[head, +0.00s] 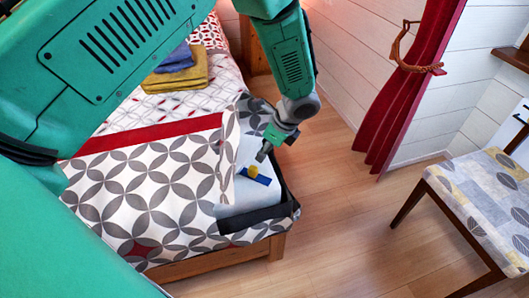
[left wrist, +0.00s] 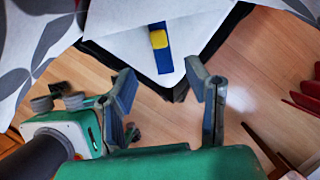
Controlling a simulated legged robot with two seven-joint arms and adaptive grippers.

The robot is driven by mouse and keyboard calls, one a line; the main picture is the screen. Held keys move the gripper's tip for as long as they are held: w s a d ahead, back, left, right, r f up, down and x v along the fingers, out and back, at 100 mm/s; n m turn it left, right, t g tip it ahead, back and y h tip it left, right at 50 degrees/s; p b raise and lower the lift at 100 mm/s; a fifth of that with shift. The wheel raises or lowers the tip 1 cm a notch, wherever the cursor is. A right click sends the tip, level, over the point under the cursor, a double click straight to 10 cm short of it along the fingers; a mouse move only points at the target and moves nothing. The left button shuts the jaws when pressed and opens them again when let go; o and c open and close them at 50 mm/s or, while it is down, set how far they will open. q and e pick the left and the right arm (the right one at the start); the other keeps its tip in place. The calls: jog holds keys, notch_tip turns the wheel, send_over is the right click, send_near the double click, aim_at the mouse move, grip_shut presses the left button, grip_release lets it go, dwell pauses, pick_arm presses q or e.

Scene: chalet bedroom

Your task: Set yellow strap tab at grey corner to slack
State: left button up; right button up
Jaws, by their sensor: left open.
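A yellow tab (head: 252,171) sits on a short blue strap (head: 263,180), which lies on the pale surface at the bed corner. In the left wrist view the yellow tab (left wrist: 158,40) sits near the strap's upper end, and more blue strap (left wrist: 163,62) runs below it. A dark grey edge (head: 255,219) borders the corner. My left gripper (head: 263,154) is open and empty, just above and beyond the tab in the head view. In the left wrist view its spread fingers (left wrist: 166,88) are short of the tab, with nothing between them. My right gripper is not in view.
A patterned cover (head: 170,165) is folded back beside the strap. Folded yellow towels (head: 178,78) lie farther up the bed. A chair (head: 485,200) stands at the right and a red curtain (head: 415,85) hangs behind. The wooden floor (head: 345,220) between is clear.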

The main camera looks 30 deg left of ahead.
aim_at(257, 170)
pick_arm(q)
jog(key=b+x, duration=0.2)
jog(key=x, duration=0.2)
jog(key=b+x, duration=0.2)
jog(key=x, duration=0.2)
jog(key=d+b+x, duration=0.1)
jog(key=b+x, duration=0.2)
jog(key=shift+a+f, duration=0.1)
jog(key=shift+f, duration=0.5)
grip_shut()
